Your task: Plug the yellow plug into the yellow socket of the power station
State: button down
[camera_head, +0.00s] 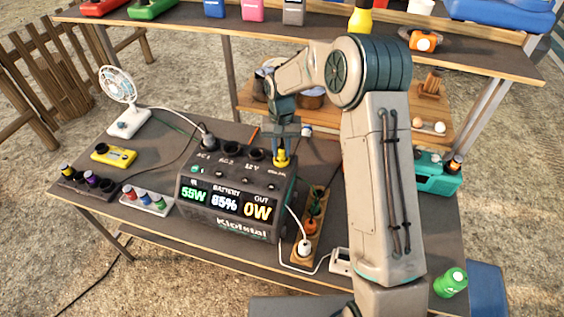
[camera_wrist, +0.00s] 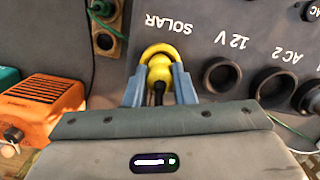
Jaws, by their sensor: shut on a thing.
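The dark power station (camera_head: 235,200) stands on the table with its lit display facing the front. Its top row has round sockets, and the yellow socket at the right end, by the SOLAR label, shows as a yellow ring in the wrist view (camera_wrist: 160,48). My gripper (camera_head: 282,146) is shut on the yellow plug (camera_head: 281,158) right over that end. In the wrist view the blue fingers (camera_wrist: 158,92) flank the yellow plug (camera_wrist: 159,70), which lines up with the ring. The fingers and plug hide much of the socket, so I cannot tell how deep the plug sits.
A grey plug (camera_head: 207,138) with a cable sits in the AC 1 socket. A white fan (camera_head: 120,92) and a yellow meter (camera_head: 113,156) stand left. A wooden power strip (camera_head: 305,240) lies close on the right. A teal box (camera_head: 436,174) is further right.

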jog(key=c, duration=1.1)
grip_release()
jog(key=shift+c, duration=0.2)
notch_tip(320, 180, up, 14)
jog(key=w+b, duration=0.1)
jog(key=b, duration=0.1)
jog(key=shift+w+f+b, duration=0.15)
jog(key=shift+w+b, duration=0.15)
jog(key=shift+w, duration=0.05)
jog(key=s+d+r+t, duration=0.1)
jog(key=s+d+r, duration=0.1)
jog(key=s+d, duration=0.35)
jog(key=s+d+r+t, duration=0.2)
jog(key=s+d+r, duration=0.1)
jog(key=s, duration=0.6)
jog(key=s+d+r+t, duration=0.15)
jog(key=s+d, duration=0.25)
jog(key=s, duration=0.4)
jog(key=s+d+f, duration=0.2)
jog(key=s+f, duration=0.1)
jog(key=s, duration=0.5)
jog(key=shift+d+t, duration=0.2)
jog(key=shift+t, duration=0.15)
